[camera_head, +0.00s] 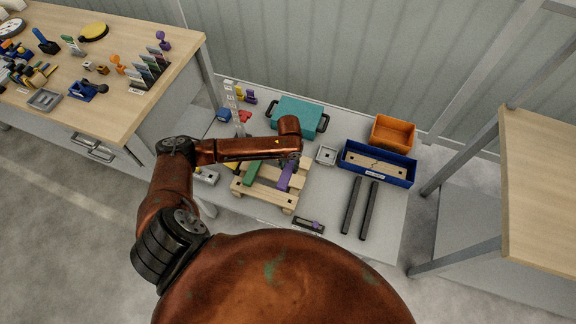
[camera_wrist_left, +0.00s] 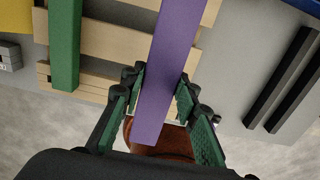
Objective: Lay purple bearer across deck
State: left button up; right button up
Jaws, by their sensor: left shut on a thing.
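The purple bearer (camera_head: 286,178) lies over the slatted wooden deck (camera_head: 271,200), seen below my left gripper (camera_head: 295,161). In the left wrist view the purple bearer (camera_wrist_left: 174,55) runs lengthwise between the green-padded fingers of my left gripper (camera_wrist_left: 161,84), which is shut on it. It crosses over the pale slats of the deck (camera_wrist_left: 112,42). I cannot tell whether it touches them. A green bearer (camera_head: 251,173) lies across the deck to the left, and it also shows in the left wrist view (camera_wrist_left: 65,45). My right gripper is not in view.
A teal case (camera_head: 297,115) stands behind the deck. A blue tray (camera_head: 377,176), an orange bin (camera_head: 393,133) and two black bars (camera_head: 351,205) are to the right. A small dark holder with a purple knob (camera_head: 309,225) lies in front. Workbenches stand left and right.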

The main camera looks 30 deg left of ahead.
aim_at(289, 172)
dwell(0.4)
pick_arm(q)
jog(key=shift+r, duration=0.1)
jog(key=shift+f, duration=0.2)
jog(key=shift+w+f+b, duration=0.1)
jog(key=shift+f+b, duration=1)
jog(key=shift+f, duration=1.7)
jog(key=shift+p, duration=0.75)
jog(key=shift+f+b, duration=0.55)
jog(key=shift+f, duration=0.5)
jog(key=o, duration=1.3)
jog(key=shift+o, duration=0.2)
